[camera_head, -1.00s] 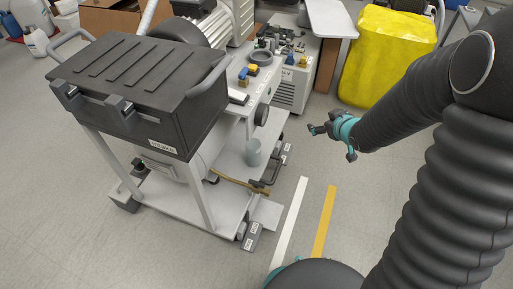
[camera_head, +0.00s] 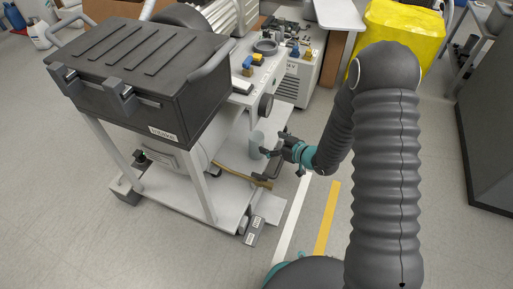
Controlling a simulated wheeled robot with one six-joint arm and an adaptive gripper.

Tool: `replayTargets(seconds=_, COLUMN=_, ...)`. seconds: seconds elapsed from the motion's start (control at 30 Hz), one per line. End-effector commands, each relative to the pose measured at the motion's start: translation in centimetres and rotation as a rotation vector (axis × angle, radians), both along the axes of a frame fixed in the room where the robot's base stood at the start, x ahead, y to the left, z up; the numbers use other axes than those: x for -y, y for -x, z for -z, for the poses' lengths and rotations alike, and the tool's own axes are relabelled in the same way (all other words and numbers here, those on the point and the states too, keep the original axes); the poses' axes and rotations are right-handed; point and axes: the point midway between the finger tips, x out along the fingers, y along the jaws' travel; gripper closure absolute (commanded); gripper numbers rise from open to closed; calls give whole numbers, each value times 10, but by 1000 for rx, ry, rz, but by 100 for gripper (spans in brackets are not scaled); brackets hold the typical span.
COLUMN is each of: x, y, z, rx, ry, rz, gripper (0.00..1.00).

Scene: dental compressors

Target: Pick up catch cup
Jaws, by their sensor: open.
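The catch cup (camera_head: 256,142) is a small grey-blue cup. It stands upright near the right edge of the cart's lower shelf, below the black round knob. My gripper (camera_head: 272,146) is dark with teal parts and is open. Its fingers point left, toward the cup, just to the cup's right. The cup's right side is close to the fingers or partly behind them. I cannot tell whether they touch it.
A black toolbox (camera_head: 150,75) sits on the cart, left of the cup. Small fittings lie on the cart's upper surface (camera_head: 262,70). A brown hose (camera_head: 238,174) lies on the lower shelf (camera_head: 200,190). A yellow-covered block (camera_head: 400,40) stands behind.

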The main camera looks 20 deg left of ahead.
Motion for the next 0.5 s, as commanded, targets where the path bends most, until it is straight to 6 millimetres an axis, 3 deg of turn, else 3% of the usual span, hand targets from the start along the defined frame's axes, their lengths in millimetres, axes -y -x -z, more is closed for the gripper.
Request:
replayTargets(seconds=0.1, x=-15, y=-7, z=7, rx=0, ry=0, rz=-1, gripper=11)
replayTargets(seconds=0.37, x=-29, y=-14, z=13, rx=0, ry=0, rz=1, gripper=11)
replayTargets(seconds=0.5, x=-45, y=-20, z=18, rx=0, ry=0, rz=-1, gripper=11)
